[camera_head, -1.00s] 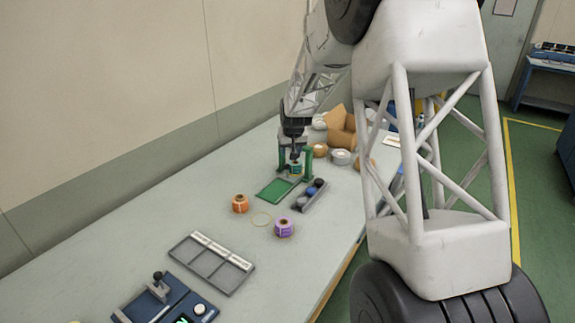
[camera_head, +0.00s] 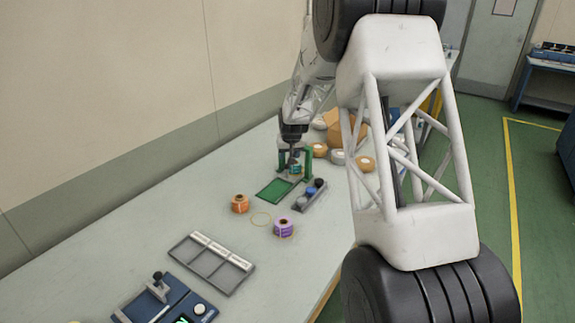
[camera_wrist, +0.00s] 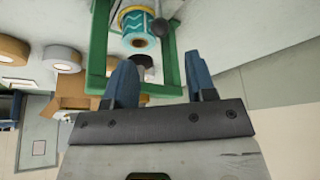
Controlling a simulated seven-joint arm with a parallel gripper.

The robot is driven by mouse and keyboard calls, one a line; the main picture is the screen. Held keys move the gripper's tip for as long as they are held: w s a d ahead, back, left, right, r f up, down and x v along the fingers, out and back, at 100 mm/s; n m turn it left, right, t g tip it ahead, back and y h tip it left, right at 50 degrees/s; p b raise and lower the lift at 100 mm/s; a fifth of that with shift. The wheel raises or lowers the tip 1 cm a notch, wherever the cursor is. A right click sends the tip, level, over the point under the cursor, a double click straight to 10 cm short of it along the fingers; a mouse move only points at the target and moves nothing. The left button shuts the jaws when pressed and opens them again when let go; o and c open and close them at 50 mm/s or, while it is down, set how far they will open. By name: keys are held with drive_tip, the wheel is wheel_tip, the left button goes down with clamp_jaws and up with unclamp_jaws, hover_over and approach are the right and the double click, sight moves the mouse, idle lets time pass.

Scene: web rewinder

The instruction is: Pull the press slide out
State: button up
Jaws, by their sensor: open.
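The press (camera_head: 308,162) is a small green frame standing toward the far end of the table; its green frame also fills the top of the wrist view (camera_wrist: 96,62). A teal-patterned roll (camera_wrist: 140,28) sits inside the frame, and it shows small in the head view (camera_head: 295,168). A dark ball knob (camera_wrist: 162,27) is beside the roll, just beyond my fingertips. My gripper (camera_wrist: 162,75) has its two blue fingers apart with nothing between them, pointing at the press. In the head view the gripper is small and partly merges with the press. I cannot tell the slide apart clearly.
A green mat (camera_head: 273,188) and a dark tray with round pieces (camera_head: 311,194) lie before the press. An orange roll (camera_head: 240,204), a purple roll (camera_head: 283,228), a grey tray (camera_head: 210,263) and a blue device (camera_head: 167,303) are nearer. Tape rolls and a cardboard box (camera_wrist: 72,92) stand beyond.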

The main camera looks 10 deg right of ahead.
sight(287, 165)
drive_tip(key=shift+x, duration=3.65)
clamp_jaws()
